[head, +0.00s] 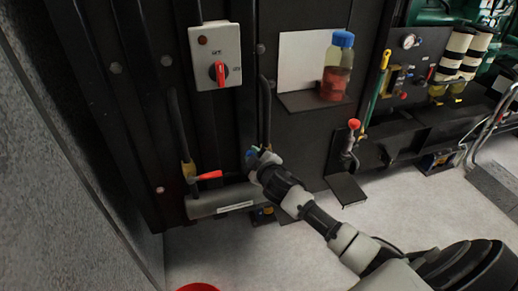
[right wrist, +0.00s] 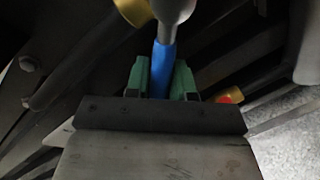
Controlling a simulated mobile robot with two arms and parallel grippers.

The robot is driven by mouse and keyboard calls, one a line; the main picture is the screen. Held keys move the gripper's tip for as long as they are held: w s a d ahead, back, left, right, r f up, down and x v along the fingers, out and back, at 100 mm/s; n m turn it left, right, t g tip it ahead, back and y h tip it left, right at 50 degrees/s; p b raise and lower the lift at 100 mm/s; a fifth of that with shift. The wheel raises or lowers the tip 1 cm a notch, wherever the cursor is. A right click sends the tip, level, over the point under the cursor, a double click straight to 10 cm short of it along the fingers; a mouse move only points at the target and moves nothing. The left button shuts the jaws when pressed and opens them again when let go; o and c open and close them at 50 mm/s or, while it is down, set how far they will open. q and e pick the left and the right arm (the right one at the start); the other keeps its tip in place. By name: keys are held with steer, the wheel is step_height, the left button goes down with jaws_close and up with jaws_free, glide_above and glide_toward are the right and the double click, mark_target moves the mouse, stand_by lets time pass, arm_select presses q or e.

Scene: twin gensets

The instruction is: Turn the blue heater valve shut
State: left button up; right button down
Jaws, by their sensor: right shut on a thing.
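The blue heater valve handle (right wrist: 163,65) stands between the green fingertips of my right gripper (right wrist: 161,80) in the right wrist view, and the fingers are shut on it. A brass-coloured fitting shows just above it. In the head view my right gripper (head: 262,158) is at the pipework on the dark panel, above the grey heater cylinder (head: 225,199). Only a small bit of the blue handle (head: 251,153) shows there; my gripper hides the rest. My left gripper is not in view.
A red-handled valve (head: 209,175) is left of my right gripper. A switch box (head: 215,55) with a red knob hangs above. A bottle (head: 337,66) stands on a small shelf to the right. A red-knobbed lever (head: 353,125) juts out further right.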

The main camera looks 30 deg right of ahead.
steer(key=shift+w+a+f+n+g+h, duration=0.15)
steer(key=shift+a+f+n+h, duration=0.2)
steer(key=shift+f+n, duration=0.65)
steer(key=shift+s+a+f+n+g+h, duration=0.1)
steer(key=shift+a+f+n+g+h, duration=0.3)
steer(key=shift+n, duration=0.95)
steer(key=shift+w+a+f+n+t+h, duration=0.1)
steer(key=shift+f+n+h, duration=0.15)
steer(key=shift+f+n, duration=0.8)
steer(key=c, duration=1)
jaws_free()
steer(key=shift+r, duration=0.1)
steer(key=shift+o, duration=0.2)
steer(key=v, duration=1)
steer(key=shift+s+r, duration=0.15)
steer(key=shift+s, duration=0.2)
